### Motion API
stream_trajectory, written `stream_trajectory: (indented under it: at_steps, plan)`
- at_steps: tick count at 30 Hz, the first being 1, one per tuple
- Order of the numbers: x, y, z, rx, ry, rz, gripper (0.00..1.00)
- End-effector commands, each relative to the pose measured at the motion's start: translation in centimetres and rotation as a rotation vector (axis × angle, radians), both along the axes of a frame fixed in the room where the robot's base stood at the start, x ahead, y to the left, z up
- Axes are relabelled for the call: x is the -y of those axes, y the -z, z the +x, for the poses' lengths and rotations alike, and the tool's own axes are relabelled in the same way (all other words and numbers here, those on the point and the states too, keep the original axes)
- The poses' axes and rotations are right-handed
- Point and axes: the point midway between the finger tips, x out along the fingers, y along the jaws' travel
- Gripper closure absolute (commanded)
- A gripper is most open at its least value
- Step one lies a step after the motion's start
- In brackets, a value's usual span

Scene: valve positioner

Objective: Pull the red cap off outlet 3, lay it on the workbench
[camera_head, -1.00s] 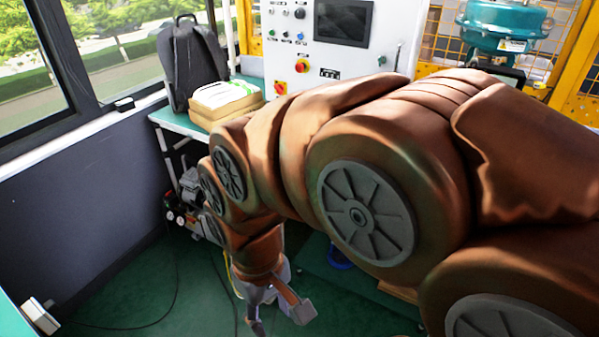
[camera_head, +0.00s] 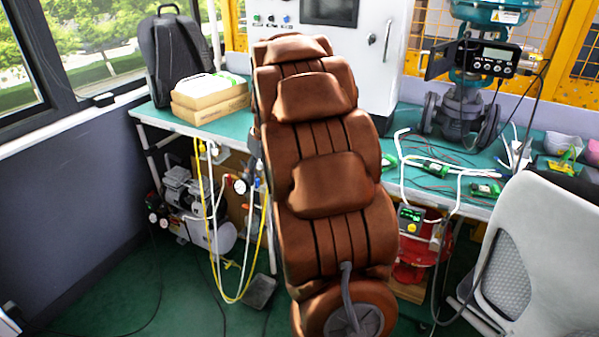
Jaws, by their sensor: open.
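The workbench (camera_head: 222,130) has a green top and runs along the back wall, left and right of my arm. I cannot make out a red cap or a marked outlet 3. Yellow and white hoses (camera_head: 212,220) hang under the bench's left part, near a small round gauge-like part (camera_head: 239,186). My brown arm stands upright in the middle of the view and hides the bench behind it. My gripper is not in view.
Boxes (camera_head: 210,97) and a black backpack (camera_head: 177,55) stand on the bench's left end. A valve (camera_head: 463,108) with a display unit (camera_head: 488,59), cables and small green parts fill the right part. A compressor (camera_head: 200,205) sits underneath. A grey chair (camera_head: 520,240) stands front right.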

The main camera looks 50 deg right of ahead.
Motion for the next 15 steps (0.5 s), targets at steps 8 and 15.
stream_trajectory:
  at_steps: [8, 15]
  plan:
    - [11.7, 5.2, 3.2, 0.101, 0.010, -0.048, 0.53]
    - [17.5, 7.2, 3.9, 0.153, 0.005, -0.080, 0.53]
